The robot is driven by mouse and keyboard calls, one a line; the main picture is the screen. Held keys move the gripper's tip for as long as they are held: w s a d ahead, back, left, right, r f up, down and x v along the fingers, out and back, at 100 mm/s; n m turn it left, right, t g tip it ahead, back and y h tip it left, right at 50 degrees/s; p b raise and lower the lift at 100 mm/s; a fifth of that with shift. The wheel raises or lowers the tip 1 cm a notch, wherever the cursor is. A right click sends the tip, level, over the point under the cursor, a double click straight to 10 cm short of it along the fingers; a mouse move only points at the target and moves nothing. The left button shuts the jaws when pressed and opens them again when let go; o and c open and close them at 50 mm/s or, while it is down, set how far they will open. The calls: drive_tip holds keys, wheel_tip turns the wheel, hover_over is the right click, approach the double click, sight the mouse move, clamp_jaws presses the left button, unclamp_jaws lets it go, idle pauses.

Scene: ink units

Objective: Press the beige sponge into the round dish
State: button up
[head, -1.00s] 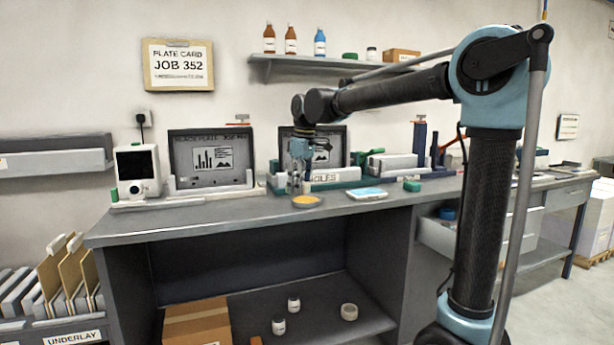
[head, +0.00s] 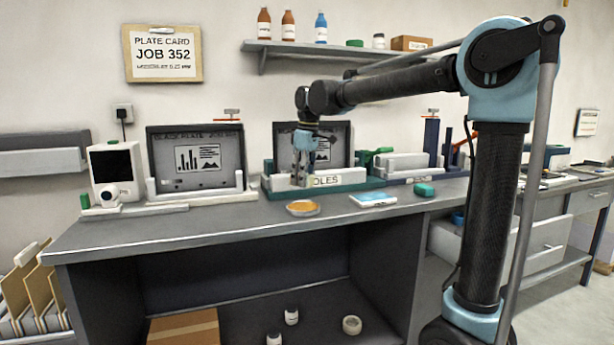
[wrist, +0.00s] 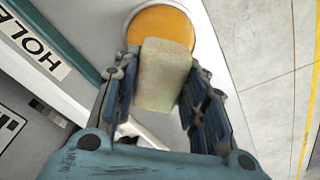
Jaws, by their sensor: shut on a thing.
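The beige sponge (wrist: 163,75) is a pale block in the wrist view, held between the fingers of my gripper (wrist: 158,82). In the head view my gripper (head: 301,182) points down above the bench, just behind and above the round dish (head: 303,209). The dish is shallow with a pale rim and an orange-yellow inside; it also shows in the wrist view (wrist: 160,22), just beyond the sponge's far end. The sponge overlaps the dish's near edge in that view and looks apart from it. In the head view the sponge is too small to make out.
A green-based holder labelled with "HOLES" lettering (wrist: 38,46) stands close beside my gripper. A blue-and-white pad (head: 373,199) and a green block (head: 424,189) lie right of the dish. The bench top (head: 190,228) in front is clear.

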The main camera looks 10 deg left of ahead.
sight(302, 205)
drive_tip(key=shift+w+f, duration=0.2)
drive_tip(key=shift+f, duration=2.8)
drive_tip(key=shift+f, duration=0.5)
drive_tip(key=shift+r, duration=0.1)
drive_tip(key=shift+r, duration=3.4)
